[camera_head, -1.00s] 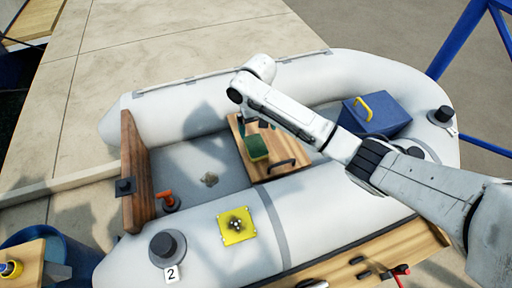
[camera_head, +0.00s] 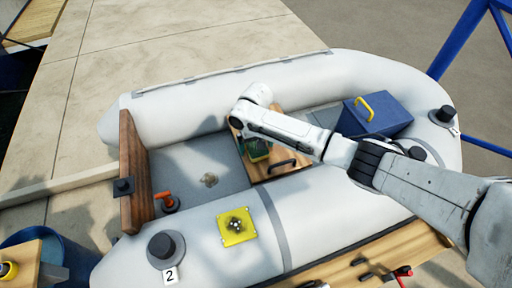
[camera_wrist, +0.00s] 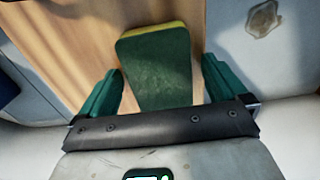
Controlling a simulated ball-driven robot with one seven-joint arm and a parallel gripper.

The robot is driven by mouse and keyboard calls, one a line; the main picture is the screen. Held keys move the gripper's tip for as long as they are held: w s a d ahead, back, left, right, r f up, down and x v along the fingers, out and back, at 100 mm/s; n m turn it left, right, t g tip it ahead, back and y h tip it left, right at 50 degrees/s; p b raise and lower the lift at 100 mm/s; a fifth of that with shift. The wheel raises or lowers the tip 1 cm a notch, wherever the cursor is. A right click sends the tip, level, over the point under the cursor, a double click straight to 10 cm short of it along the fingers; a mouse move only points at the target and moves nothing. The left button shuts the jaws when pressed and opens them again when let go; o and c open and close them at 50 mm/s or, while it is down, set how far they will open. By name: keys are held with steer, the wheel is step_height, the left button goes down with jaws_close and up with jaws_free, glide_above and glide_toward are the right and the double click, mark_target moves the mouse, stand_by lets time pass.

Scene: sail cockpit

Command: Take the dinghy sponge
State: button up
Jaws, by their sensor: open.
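The dinghy sponge (camera_wrist: 158,68) has a dark green top and a yellow edge. It lies on the wooden seat board (camera_wrist: 65,45) inside the boat. In the wrist view, my gripper (camera_wrist: 160,85) is open, with one green finger on each side of the sponge's near part and gaps between. I cannot tell how far the fingertips are above the board. In the head view, the sponge (camera_head: 257,151) shows partly below my wrist, which hides some of it and most of the gripper.
A black handle (camera_head: 283,164) sits on the board right of the sponge. A blue box with a yellow handle (camera_head: 376,117) stands further right. Grey inflatable tubes (camera_head: 180,108) surround the boat floor, and a wooden transom (camera_head: 134,175) and orange-handled item (camera_head: 166,200) are at left.

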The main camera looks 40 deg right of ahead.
steer(key=c, duration=1.1)
steer(key=shift+o, duration=0.2)
steer(key=shift+r, duration=0.15)
steer(key=shift+r, duration=0.25)
step_height(320, 180, up, 2)
steer(key=shift+r+p, duration=0.1)
steer(key=shift+p, duration=0.25)
steer(key=s+a+r, duration=0.1)
steer(key=a+r+p, duration=0.1)
steer(key=r, duration=0.1)
steer(key=s+a+r, duration=0.1)
steer(key=shift+s+r, duration=0.35)
steer(key=shift+r, duration=0.05)
steer(key=s+a+r, duration=0.1)
steer(key=s+a, duration=0.1)
steer(key=s+a+r+p, duration=0.1)
steer(key=s+r, duration=0.1)
steer(key=s+a+r+p, duration=0.1)
steer(key=s+a+r, duration=0.1)
steer(key=shift+s+a, duration=0.15)
steer(key=shift+a, duration=0.2)
steer(key=shift+c, duration=0.6)
steer(key=shift+s+a+r+p, duration=0.1)
steer(key=shift+s+a+p, duration=0.4)
steer(key=shift+a+p, duration=0.05)
